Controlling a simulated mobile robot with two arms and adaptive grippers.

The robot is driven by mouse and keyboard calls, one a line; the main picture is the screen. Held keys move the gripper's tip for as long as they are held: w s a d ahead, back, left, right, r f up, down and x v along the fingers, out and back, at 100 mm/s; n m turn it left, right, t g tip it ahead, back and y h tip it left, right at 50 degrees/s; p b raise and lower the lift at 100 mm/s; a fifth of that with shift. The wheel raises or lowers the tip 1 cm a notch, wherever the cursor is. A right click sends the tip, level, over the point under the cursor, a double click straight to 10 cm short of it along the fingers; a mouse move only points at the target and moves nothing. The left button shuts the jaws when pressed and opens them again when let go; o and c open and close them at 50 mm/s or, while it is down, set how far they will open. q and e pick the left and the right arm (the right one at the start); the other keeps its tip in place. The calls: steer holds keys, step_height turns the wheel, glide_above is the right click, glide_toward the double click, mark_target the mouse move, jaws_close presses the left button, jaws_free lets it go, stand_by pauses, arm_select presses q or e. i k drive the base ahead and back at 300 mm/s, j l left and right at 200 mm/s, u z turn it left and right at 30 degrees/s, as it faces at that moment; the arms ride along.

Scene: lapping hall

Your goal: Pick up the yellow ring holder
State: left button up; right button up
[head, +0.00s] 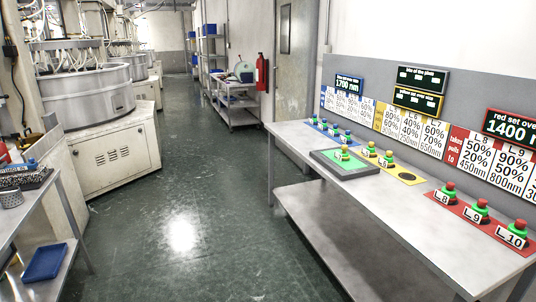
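On the long grey table at the right, two small green holders with yellow tops, one (369,149) and another (387,159), stand on a yellow strip (421,178). A third holder with a yellow-green top (342,153) stands apart on a dark-framed board with a green pad (350,169). The labels on these holders are too small to read surely. A black round spot (406,175) on the yellow strip is bare. Neither of my grippers is in view.
Blue-topped holders (334,131) stand at the table's far end, red-topped holders (480,209) at its near end. Signs line the wall behind. A bench with a blue tray (45,262) is at the left. The green floor (205,215) between is clear.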

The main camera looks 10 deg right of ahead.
mark_target(343, 156)
steer(key=i+z, duration=0.15)
steer(key=i, duration=0.6)
steer(key=i+z, duration=0.2)
steer(key=i, duration=0.6)
steer(key=i+j+z, duration=0.15)
steer(key=i, duration=0.6)
